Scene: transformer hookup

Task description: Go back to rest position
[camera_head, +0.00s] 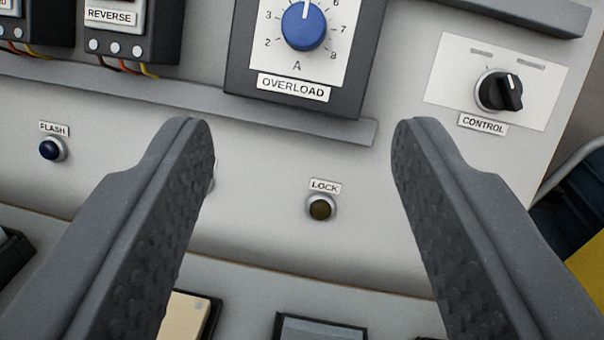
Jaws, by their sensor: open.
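My gripper (302,150) is open, with its two grey textured fingers spread wide and nothing between the tips. It points at a light grey control panel (260,235). A dark round lamp or button labelled LOCK (320,207) shows between the fingers, apart from both. A blue OVERLOAD dial (303,26) sits above, on a white scale plate in a dark housing. A black CONTROL knob (500,91) is right of the right finger. A dark blue FLASH lamp or button (50,149) is left of the left finger. The left finger partly hides another small item.
A REVERSE module (130,30) with red and yellow wires is at the upper left. A grey rail (210,96) crosses the panel. Along the bottom are a beige block (186,312) and a grey block (322,328), both cut off. A yellow item (590,260) is at the right edge.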

